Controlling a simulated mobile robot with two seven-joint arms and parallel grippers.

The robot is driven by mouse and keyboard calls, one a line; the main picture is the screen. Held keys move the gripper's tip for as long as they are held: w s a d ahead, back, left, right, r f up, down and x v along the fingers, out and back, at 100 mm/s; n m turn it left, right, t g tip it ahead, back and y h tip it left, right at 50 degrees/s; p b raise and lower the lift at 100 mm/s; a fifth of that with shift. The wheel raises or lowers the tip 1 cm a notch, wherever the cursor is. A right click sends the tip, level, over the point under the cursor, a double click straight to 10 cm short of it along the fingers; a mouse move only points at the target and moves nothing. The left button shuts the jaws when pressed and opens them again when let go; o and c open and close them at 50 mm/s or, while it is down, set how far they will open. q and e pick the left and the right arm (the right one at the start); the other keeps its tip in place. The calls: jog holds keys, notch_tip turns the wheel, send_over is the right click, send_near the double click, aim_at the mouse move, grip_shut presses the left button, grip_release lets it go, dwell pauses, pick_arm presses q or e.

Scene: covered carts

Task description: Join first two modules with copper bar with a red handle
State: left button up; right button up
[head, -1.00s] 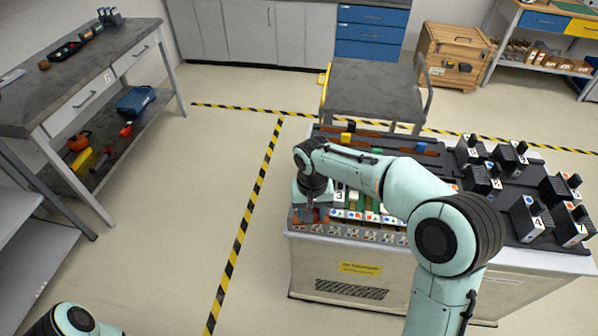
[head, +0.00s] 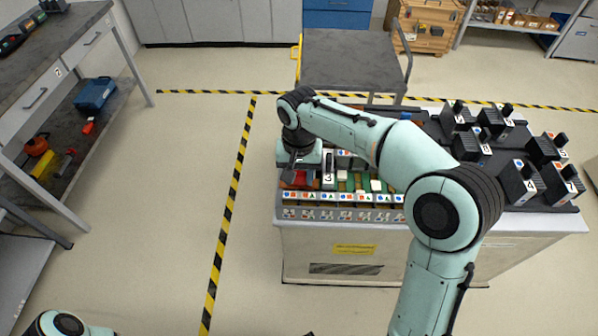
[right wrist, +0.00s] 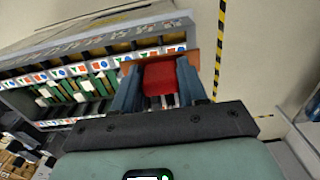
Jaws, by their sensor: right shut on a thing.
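My right gripper (head: 293,172) is at the left end of the covered cart. It is shut on the red handle (head: 300,178), which also shows between the fingers in the right wrist view (right wrist: 166,76). Whether the bar touches the modules cannot be told. A module marked 3 (head: 328,170) stands just right of the gripper in the slotted rack; my forearm hides part of the row. My left gripper is out of view.
The cart's rack front (head: 340,215) has a row of coloured labels. Several black numbered modules (head: 520,182) stand on the cart's right part. A grey trolley (head: 348,55) stands behind. A workbench (head: 50,60) is at the left; the floor between is clear.

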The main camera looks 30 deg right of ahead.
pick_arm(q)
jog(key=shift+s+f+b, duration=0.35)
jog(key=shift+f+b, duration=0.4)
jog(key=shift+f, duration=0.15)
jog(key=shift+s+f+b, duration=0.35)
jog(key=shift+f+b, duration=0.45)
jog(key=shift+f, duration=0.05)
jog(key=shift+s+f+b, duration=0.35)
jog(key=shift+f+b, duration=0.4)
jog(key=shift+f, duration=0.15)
pick_arm(e)
jog(key=shift+f, duration=4.2)
jog(key=shift+f, duration=0.15)
jog(key=o, duration=1.2)
jog(key=shift+c, duration=0.2)
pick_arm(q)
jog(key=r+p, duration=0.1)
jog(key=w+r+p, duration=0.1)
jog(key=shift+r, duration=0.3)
pick_arm(e)
notch_tip(320, 180, up, 13)
jog(key=shift+r, duration=0.2)
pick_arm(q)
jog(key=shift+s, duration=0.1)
